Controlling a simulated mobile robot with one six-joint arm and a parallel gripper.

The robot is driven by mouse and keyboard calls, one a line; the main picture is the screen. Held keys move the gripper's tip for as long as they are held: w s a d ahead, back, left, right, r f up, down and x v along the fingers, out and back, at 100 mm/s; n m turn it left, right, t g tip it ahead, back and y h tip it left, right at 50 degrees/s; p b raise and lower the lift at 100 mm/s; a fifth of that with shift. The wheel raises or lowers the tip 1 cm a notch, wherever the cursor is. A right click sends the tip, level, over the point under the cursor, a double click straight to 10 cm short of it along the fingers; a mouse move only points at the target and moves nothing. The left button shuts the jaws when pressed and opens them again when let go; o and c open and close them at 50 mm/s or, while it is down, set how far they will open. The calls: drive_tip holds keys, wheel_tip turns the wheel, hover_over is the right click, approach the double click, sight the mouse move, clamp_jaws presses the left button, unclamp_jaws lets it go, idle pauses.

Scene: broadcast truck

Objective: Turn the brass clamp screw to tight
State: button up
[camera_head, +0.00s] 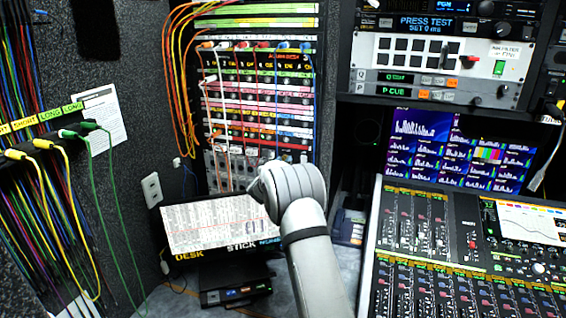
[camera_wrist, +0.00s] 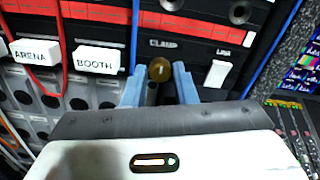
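The brass clamp screw (camera_wrist: 160,70) shows as a small round knob in the wrist view, just below the printed word CLAMP on a black panel. My gripper (camera_wrist: 159,73) has two blue fingers, one on each side of the screw. The fingers are apart, and a narrow gap seems to show between each finger and the knob. I cannot tell how deep the screw sits between them. In the head view my pale arm covers this part of the rack, so the screw and fingers are hidden there.
White tags marked ARENA (camera_wrist: 34,50), BOOTH (camera_wrist: 97,60) and LINE (camera_wrist: 217,73) sit close around my fingers. A red cable (camera_wrist: 62,45) and a blue cable (camera_wrist: 272,47) run nearby. A monitor (camera_head: 220,225) stands left of my arm, a mixing console (camera_head: 465,250) right.

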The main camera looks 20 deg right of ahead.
clamp_jaws()
